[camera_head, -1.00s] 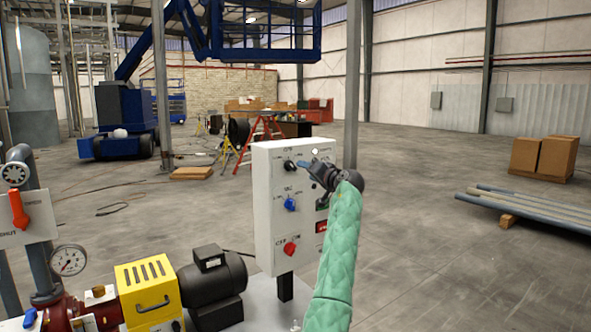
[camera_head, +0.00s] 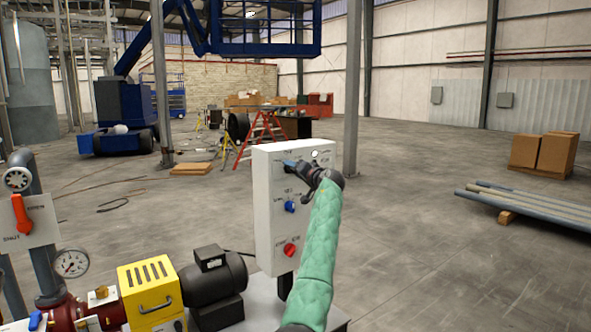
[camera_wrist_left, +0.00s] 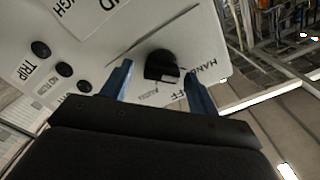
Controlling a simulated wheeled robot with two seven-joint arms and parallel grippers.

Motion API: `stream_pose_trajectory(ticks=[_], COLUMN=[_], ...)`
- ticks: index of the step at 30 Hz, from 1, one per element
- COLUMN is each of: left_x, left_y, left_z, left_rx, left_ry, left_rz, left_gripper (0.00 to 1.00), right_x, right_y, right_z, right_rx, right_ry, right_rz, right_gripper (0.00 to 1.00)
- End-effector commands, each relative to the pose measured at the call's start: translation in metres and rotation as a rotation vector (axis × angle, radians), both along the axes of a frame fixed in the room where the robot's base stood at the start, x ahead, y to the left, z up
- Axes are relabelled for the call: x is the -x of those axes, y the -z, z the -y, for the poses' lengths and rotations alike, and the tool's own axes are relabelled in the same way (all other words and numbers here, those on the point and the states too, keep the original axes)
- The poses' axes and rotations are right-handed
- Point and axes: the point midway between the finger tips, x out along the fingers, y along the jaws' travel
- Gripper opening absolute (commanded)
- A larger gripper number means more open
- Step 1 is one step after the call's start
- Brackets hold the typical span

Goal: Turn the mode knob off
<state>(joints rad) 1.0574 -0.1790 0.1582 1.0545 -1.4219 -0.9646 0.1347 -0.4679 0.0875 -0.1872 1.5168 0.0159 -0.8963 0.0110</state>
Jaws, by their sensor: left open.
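A white control panel (camera_head: 263,215) stands upright on a post. The black mode knob (camera_wrist_left: 163,66) shows in the left wrist view beside the labels HAND, OFF and AUTO. Whether the fingertips reach past the knob's front is unclear. My right gripper is not in view.
A blue knob (camera_head: 290,206) and a red knob (camera_head: 291,250) sit lower on the panel. A motor (camera_head: 212,280) and a yellow guard (camera_head: 150,288) stand left of it. The floor to the right is clear up to some pipes (camera_head: 530,203).

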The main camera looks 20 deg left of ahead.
Motion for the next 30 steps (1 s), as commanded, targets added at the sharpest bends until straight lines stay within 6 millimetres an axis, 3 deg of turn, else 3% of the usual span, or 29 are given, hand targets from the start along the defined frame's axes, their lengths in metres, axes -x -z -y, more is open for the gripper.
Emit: stream_pose_trajectory(ticks=[8, 15, 30], left_x=[-0.0007, -0.0006, -0.0008], left_y=[0.0001, 0.0001, 0.0013], left_z=[-0.0006, -0.0005, -0.0008], left_rx=[0.0, 0.0, -0.074], left_ry=[0.0, 0.0, -0.001], left_rz=[0.0, 0.0, -0.094], left_gripper=[0.6, 0.15, 0.15], right_x=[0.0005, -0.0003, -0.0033], right_y=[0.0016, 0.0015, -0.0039], right_z=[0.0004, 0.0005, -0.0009], right_rx=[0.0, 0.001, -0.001], right_ry=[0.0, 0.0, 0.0], right_rz=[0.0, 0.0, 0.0], right_gripper=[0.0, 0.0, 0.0])
